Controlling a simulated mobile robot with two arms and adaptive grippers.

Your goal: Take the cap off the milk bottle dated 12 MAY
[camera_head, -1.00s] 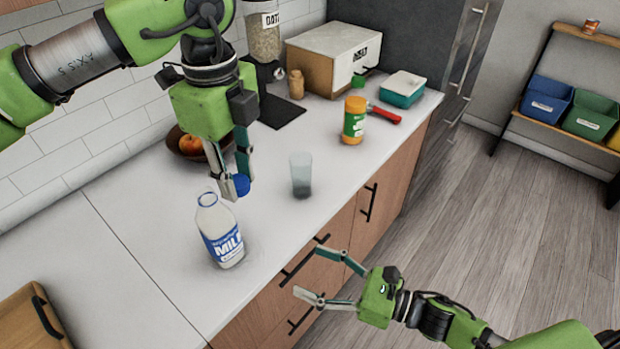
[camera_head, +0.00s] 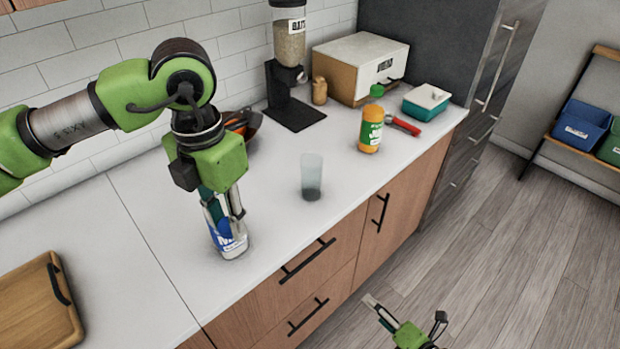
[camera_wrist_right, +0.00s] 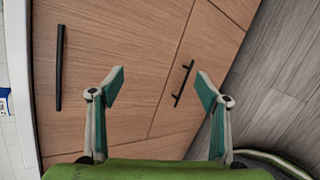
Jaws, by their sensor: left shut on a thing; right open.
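The milk bottle (camera_head: 235,247) stands upright on the white counter, with a blue and white label; I cannot read a date on it. My left gripper (camera_head: 227,213) is in front of the bottle's upper part, pointing down, and hides its neck and mouth. It is shut on the blue cap (camera_head: 213,213), which is mostly hidden between the fingers. Whether the cap touches the bottle cannot be told. My right gripper (camera_head: 405,309) is open and empty, low in front of the cabinets; its spread fingers show in the right wrist view (camera_wrist_right: 160,90).
A clear glass (camera_head: 312,178) stands right of the bottle, and a juice bottle (camera_head: 371,125) stands farther back. A wooden board (camera_head: 38,310) lies at left. The counter between board and bottle is clear.

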